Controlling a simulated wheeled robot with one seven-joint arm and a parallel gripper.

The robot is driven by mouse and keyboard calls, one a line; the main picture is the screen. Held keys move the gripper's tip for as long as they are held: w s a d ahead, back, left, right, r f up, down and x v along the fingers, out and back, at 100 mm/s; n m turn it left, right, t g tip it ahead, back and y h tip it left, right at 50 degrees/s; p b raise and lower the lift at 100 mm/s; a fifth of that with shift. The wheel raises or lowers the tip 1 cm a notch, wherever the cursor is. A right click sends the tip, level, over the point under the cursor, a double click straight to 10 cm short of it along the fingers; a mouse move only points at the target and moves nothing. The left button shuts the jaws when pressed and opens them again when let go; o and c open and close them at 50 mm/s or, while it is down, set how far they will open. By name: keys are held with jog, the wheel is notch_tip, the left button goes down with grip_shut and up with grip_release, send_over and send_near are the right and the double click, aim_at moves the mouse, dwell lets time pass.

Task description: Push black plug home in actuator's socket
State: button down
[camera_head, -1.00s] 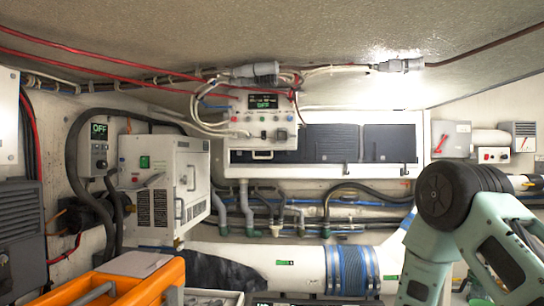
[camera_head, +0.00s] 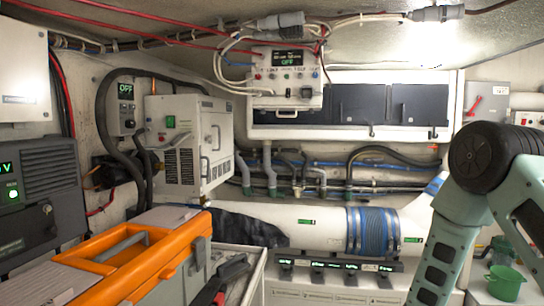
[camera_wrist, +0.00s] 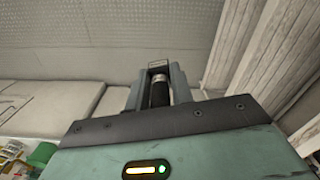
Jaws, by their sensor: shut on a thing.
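My gripper (camera_wrist: 160,76) shows in the wrist view, its two grey fingers shut on a dark cylindrical piece with a pale metal band, which looks like the black plug (camera_wrist: 160,97). The plug sits between the fingers, and its far end is partly hidden by them. A pale grey slatted or ribbed surface lies beyond the fingertips. In the head view only my arm shows at the right; my gripper is out of that picture. I cannot make out the actuator or its socket in either view.
An orange toolbox (camera_head: 152,274) stands at the lower left beside an open tray. A white pipe with blue bellows (camera_head: 372,232) crosses the back above a switch panel (camera_head: 333,266). A white cabinet (camera_head: 182,147) stands left. A green mug (camera_head: 505,283) is at the lower right.

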jog(key=shift+f+b, duration=1.65)
jog(key=shift+f, duration=0.75)
